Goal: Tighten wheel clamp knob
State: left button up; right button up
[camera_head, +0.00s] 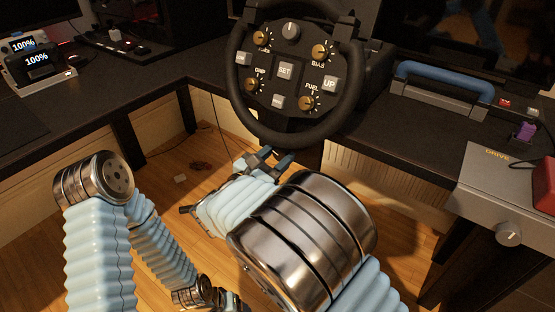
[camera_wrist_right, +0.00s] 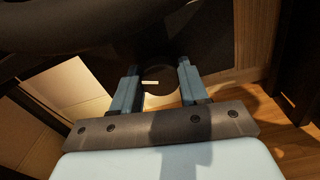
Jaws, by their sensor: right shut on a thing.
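The racing wheel (camera_head: 295,133) is black, with a panel of several knobs and buttons, and stands at the desk's front edge. My right gripper (camera_head: 274,157) is just below its lower rim. In the right wrist view, the clamp knob (camera_wrist_right: 158,88), dark and round with a small white mark, lies between the two blue-grey fingers of the right gripper (camera_wrist_right: 158,84). The fingers are shut on its sides. In the head view the knob cannot be made out under the wheel. My left arm is at lower left; its gripper does not show.
The dark desk (camera_head: 180,82) runs behind and to the left. A grey case with a blue handle (camera_head: 445,78) is right of the wheel. A grey box with a front knob (camera_head: 508,233) is at the right edge. Open floor (camera_head: 165,175) lies below the desk.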

jog(key=shift+f+m+b, duration=0.3)
jog(key=shift+m+b, duration=0.1)
jog(key=shift+m, duration=0.2)
jog(key=m+b, duration=0.4)
jog(key=b, duration=0.1)
jog(key=m+b, duration=0.5)
jog(key=shift+s+d+f+m, duration=0.1)
jog(key=shift+f+m, duration=0.05)
jog(key=shift+m, duration=0.15)
jog(key=shift+r+m+b, duration=0.2)
jog(key=shift+m+b, duration=1)
jog(key=shift+b, duration=0.3)
jog(key=o, duration=1.1)
jog(key=shift+r, duration=0.1)
jog(key=shift+c, duration=0.2)
jog(key=p+v, duration=0.1)
jog(key=v, duration=1.3)
jog(key=shift+p, duration=0.4)
